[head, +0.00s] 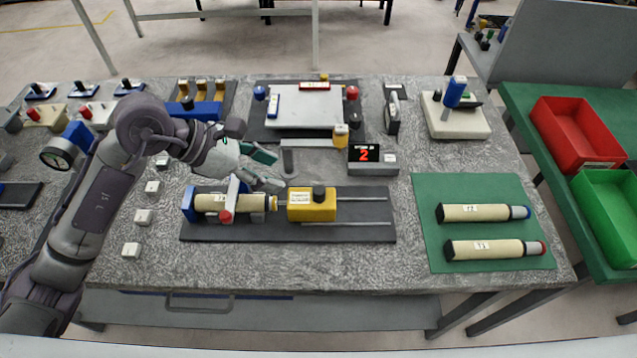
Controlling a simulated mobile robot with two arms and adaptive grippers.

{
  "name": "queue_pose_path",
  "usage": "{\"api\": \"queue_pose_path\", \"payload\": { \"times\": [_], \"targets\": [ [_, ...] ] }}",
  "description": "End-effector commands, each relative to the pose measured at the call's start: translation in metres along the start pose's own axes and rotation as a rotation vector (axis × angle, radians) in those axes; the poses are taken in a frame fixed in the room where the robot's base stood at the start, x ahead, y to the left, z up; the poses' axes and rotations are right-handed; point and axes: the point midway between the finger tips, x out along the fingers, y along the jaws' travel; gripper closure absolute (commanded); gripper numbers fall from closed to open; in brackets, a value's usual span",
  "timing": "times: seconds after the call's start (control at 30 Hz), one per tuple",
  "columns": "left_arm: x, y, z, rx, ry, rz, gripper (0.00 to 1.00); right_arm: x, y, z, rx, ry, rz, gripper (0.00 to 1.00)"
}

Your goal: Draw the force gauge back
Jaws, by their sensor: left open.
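The force gauge (312,207) is a yellow block with a dark knob on top and a white label. It sits on two rails on a dark base plate (360,231). A cream cylinder (218,203) lies clamped in a blue and white holder left of the gauge, its tip close to the gauge's left side; I cannot tell if they touch. My left gripper (268,169) is open and empty, just above and left of the gauge, over the back edge of the base plate. My right gripper is not in view.
The rails right of the gauge are clear. A small display reading 2 (365,153) stands behind it. Two cream cylinders lie on a green mat (480,184) at right. A white plate fixture (305,112) is at the back. Red (580,135) and green bins stand far right.

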Motion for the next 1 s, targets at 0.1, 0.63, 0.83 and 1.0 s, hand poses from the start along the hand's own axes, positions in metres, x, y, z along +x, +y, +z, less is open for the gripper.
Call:
{"api": "queue_pose_path", "payload": {
  "times": [0.1, 0.63, 0.83, 1.0],
  "targets": [
    [0.019, -0.003, 0.002, -0.003, -0.003, -0.007, 0.47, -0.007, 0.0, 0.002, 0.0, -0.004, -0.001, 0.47],
    [0.118, -0.002, 0.003, -0.004, -0.006, -0.004, 0.47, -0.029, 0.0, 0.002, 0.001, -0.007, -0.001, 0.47],
    [0.128, -0.002, 0.002, -0.002, -0.005, -0.003, 0.47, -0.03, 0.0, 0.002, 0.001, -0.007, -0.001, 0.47],
    [0.129, -0.002, 0.001, -0.001, -0.005, -0.002, 0.47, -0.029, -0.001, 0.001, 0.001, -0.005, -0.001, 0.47]
  ]
}}
